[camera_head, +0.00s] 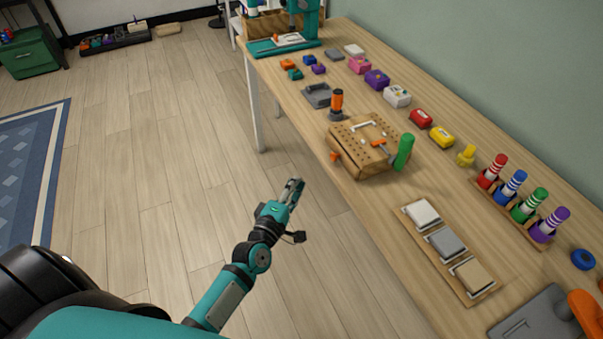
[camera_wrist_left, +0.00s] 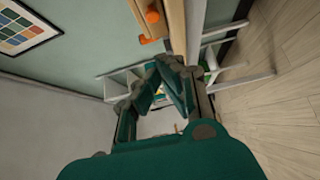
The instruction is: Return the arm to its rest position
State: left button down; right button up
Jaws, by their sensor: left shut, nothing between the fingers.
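My left arm comes in at the bottom of the head view, teal and black. Its gripper (camera_head: 294,187) is over the floor, left of the long wooden table (camera_head: 395,193), and apart from it. The gripper is shut and empty. In the left wrist view its fingers (camera_wrist_left: 165,85) come together ahead of the teal palm, with nothing between them. The table's edge shows just beyond them at the top. My right gripper does not show in either view.
A drilled wooden block (camera_head: 358,160) with an orange knob stands near the table's close edge. A tray of sanding-like blocks (camera_head: 484,296), a marker rack (camera_head: 513,222) and several small coloured boxes are on the table. The wooden floor (camera_head: 150,150) left of the arm is clear.

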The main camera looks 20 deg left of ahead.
pick_arm(q)
jog(key=shift+s+d, duration=0.1)
jog(key=shift+s, duration=0.7)
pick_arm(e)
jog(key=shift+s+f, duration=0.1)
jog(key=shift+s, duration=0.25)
pick_arm(q)
jog(key=s+d+f+m+g+h, duration=0.1)
jog(key=s+f+m+g, duration=0.3)
jog(key=f, duration=0.6)
jog(key=s+d+f+m+g+p, duration=0.1)
jog(key=s+f+m+g, duration=0.15)
jog(key=s+f, duration=0.55)
jog(key=s+d+f+m+g+h, duration=0.1)
jog(key=s+f+m+g, duration=0.2)
jog(key=f, duration=0.9)
jog(key=s+a+f+m+g, duration=0.1)
jog(key=s+f+m+g, duration=0.2)
jog(key=s, duration=1.1)
jog(key=s+a+f+m+g+y, duration=0.1)
jog(key=s+f+m+g, duration=0.3)
jog(key=s+f+m, duration=0.4)
jog(key=s+f, duration=0.3)
jog(key=s, duration=0.3)
jog(key=shift+s+a+y+p, duration=0.15)
jog(key=shift+s+y+p, duration=0.1)
jog(key=shift+y+p, duration=0.1)
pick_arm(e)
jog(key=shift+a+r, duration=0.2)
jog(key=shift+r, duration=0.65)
